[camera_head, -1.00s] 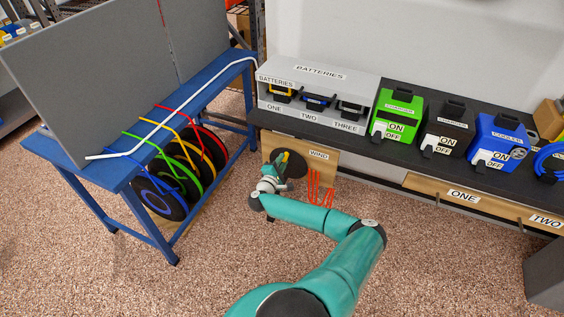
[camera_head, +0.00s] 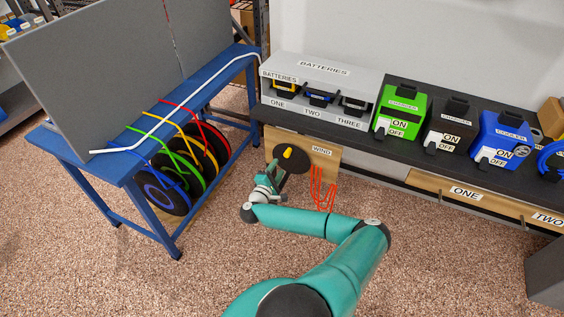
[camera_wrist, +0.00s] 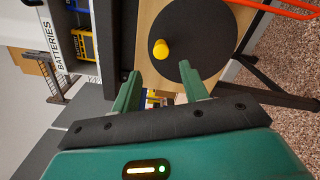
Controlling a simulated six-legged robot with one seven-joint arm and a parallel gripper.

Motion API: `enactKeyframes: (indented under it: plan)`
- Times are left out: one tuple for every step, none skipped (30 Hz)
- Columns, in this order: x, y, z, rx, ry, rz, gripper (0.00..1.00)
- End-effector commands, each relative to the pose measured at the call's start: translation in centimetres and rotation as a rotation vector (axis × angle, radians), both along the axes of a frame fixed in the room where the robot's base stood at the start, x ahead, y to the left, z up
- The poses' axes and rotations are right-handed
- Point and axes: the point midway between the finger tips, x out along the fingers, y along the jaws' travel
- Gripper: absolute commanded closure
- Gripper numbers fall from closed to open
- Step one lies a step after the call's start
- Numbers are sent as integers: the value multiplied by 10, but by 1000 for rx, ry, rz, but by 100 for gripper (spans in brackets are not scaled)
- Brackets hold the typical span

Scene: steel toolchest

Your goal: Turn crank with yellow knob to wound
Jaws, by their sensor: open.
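The crank is a round black disc (camera_head: 296,160) on a wooden panel marked WIND (camera_head: 321,151), low under the battery shelf. Its yellow knob (camera_head: 288,152) sits toward the disc's upper left. In the wrist view the disc (camera_wrist: 205,45) stands ahead, with the yellow knob (camera_wrist: 160,49) near its left edge. My gripper (camera_wrist: 166,84) is open and empty, its two green fingers pointing at the disc.
Red-orange cables (camera_head: 323,188) hang right of the disc. The blue bench (camera_head: 130,165) with several coloured cable reels stands left. The carpet in front (camera_head: 180,285) is clear.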

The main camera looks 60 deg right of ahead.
Motion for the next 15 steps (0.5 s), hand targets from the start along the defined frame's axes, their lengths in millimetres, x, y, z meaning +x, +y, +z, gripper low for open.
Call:
enactKeyframes:
  plan:
    - [-2, 12, 0, 2, -1, 2, 56]
    - [-2, 19, 0, 2, -1, 4, 56]
    - [-4, 27, 0, 1, -1, 3, 56]
    - [-5, 33, 0, 1, -1, 3, 56]
    - [-6, 38, 0, 1, 0, 2, 56]
    - [-7, 44, 1, 0, 0, 2, 56]
    - [-7, 48, 1, 0, 0, 1, 56]
    - [-8, 52, 1, 0, 0, 1, 56]
    - [-9, 56, 1, -1, 0, 0, 56]
    - [-9, 58, 1, -1, 1, -1, 56]
    - [-10, 60, 1, -1, 1, -1, 56]
    - [-10, 62, 1, -1, 0, 0, 56]
    - [-10, 63, 1, -1, 0, 0, 56]
    - [-10, 63, 1, -1, 0, -1, 56]
    - [-10, 64, 1, -1, 0, -1, 56]
